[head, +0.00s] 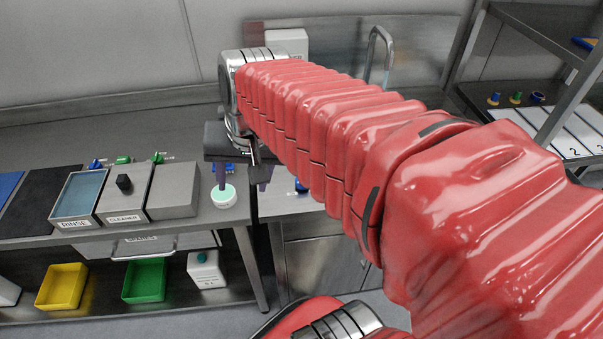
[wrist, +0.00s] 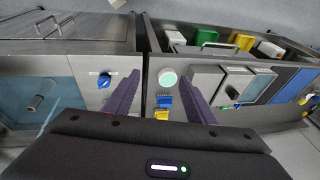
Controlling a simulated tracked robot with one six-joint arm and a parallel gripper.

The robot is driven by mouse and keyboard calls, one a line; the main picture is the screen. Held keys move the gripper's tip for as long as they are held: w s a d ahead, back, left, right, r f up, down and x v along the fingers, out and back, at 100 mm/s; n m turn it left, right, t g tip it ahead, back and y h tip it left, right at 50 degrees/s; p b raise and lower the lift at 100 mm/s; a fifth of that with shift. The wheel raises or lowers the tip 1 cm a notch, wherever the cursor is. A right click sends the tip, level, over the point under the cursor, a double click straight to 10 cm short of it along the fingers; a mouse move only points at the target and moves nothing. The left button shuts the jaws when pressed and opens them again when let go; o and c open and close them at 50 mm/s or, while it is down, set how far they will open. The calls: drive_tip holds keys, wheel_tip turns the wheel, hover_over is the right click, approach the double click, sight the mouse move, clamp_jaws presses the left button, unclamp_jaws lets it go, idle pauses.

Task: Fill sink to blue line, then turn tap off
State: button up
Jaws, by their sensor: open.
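The chrome tap spout (head: 387,55) rises behind my red arm in the head view. My arm hides most of the sink there. The wrist view shows a basin with bluish water (wrist: 58,92) at the left edge; I cannot make out a blue line or the level against it. A blue knob (wrist: 104,80) sits on the steel front panel beside it and also shows below my arm in the head view (head: 301,186). My gripper (wrist: 158,74) has two purple fingers, open and empty, left of that knob in the head view (head: 242,189). It is apart from the knob.
A round white-green disc (head: 224,196) lies by the left finger. Left of it stand a grey box (head: 174,190), a CLEANER box (head: 118,203) and a RINSE tub (head: 78,207). Yellow (head: 62,287) and green (head: 145,281) bins sit below. A rack (head: 550,50) stands at right.

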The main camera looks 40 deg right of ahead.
drive_tip(key=w+d+f+m+y, duration=0.1)
drive_tip(key=d+f+m, duration=0.2)
drive_tip(key=d+m, duration=0.5)
drive_tip(key=w+d+f+m+g+y, duration=0.1)
drive_tip(key=d+f+m+y, duration=0.1)
drive_tip(key=d+m, duration=0.7)
drive_tip(key=d+f, duration=0.1)
drive_tip(key=d, duration=0.7)
drive_tip(key=shift+w+d+f+m+y, duration=0.2)
drive_tip(key=shift+d+f+m+y, duration=0.1)
drive_tip(key=shift+d+f, duration=0.05)
drive_tip(key=x, duration=1.4)
drive_tip(key=shift+c, duration=0.5)
drive_tip(key=shift+r, duration=0.1)
drive_tip(key=c, duration=0.9)
